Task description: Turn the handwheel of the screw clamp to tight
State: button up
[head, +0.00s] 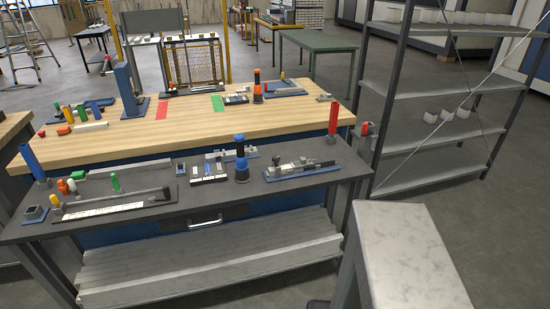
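I cannot single out the screw clamp or its handwheel for certain at this size. A grey device on a long blue base (302,170) lies at the right of the dark front bench (225,203); it looks somewhat like a clamp, but no wheel can be made out. A smaller grey and blue device (230,154) lies behind the middle of the same bench. Whether any clamp is tight or loose does not show. My gripper is not in view.
A blue and black post (241,162) and a red cylinder (333,119) stand on the front bench. Behind it is a wooden-topped bench (190,122) with small parts. A grey shelf rack (440,85) stands right. A pale block-like surface (412,250) fills the lower right; open floor lies beyond.

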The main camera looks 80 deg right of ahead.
aim_at(276, 159)
jog(key=z, duration=0.7)
jog(key=i, duration=0.6)
jog(key=k, duration=0.6)
jog(key=u, duration=0.05)
